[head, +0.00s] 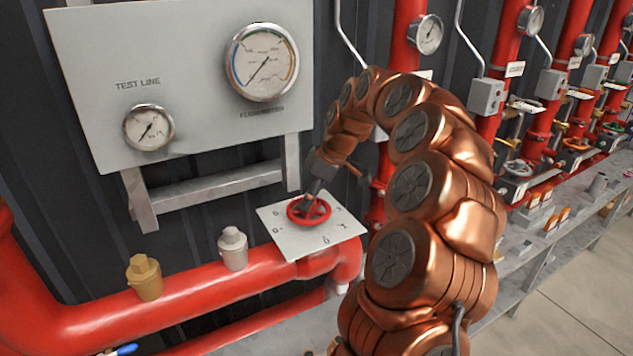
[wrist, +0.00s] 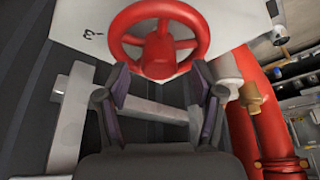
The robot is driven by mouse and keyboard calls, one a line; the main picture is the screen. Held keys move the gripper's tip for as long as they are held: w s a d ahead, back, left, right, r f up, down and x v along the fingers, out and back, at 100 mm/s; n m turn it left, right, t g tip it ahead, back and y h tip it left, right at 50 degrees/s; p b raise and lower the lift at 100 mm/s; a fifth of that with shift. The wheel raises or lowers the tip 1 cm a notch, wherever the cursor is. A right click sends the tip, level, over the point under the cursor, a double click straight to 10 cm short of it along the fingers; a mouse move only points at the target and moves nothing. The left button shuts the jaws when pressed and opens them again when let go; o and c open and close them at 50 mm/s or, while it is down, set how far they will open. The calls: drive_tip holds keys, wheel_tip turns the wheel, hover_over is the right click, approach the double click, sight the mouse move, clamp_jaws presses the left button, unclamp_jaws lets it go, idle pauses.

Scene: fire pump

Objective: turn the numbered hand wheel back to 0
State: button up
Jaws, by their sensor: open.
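The red hand wheel (head: 309,211) sits on a white plate (head: 343,230) with black numbers around it, on top of the red pipe. I cannot tell whether a finger touches the rim. Which number the wheel points to is unclear.
A grey-white panel (head: 190,60) with a large gauge (head: 262,62) and a small gauge (head: 149,128) stands behind the wheel. A brass cap (head: 145,277) and a silver cap (head: 233,248) rise from the red pipe (head: 190,290) on the left. More red pipes stand at right.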

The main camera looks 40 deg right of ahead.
drive_tip(key=shift+w+a+f, duration=0.1)
drive_tip(key=shift+w+f, duration=0.1)
drive_tip(key=shift+f, duration=0.3)
clamp_jaws()
drive_tip(key=m+b, duration=0.1)
drive_tip(key=m+h+b, duration=0.1)
drive_tip(key=m, duration=0.1)
drive_tip(key=shift+a+f+b, duration=0.1)
drive_tip(key=shift+f+b, duration=0.15)
drive_tip(key=shift+b, duration=0.05)
drive_tip(key=m+t+h+b, duration=0.1)
drive_tip(key=m+b, duration=0.1)
drive_tip(key=m, duration=0.1)
drive_tip(key=shift+r+m, duration=0.15)
drive_tip(key=shift+m, duration=0.15)
drive_tip(key=shift+a+r+m+h, duration=0.1)
drive_tip(key=shift+m+h, duration=0.3)
drive_tip(key=shift+m, duration=0.3)
drive_tip(key=shift+b, duration=0.4)
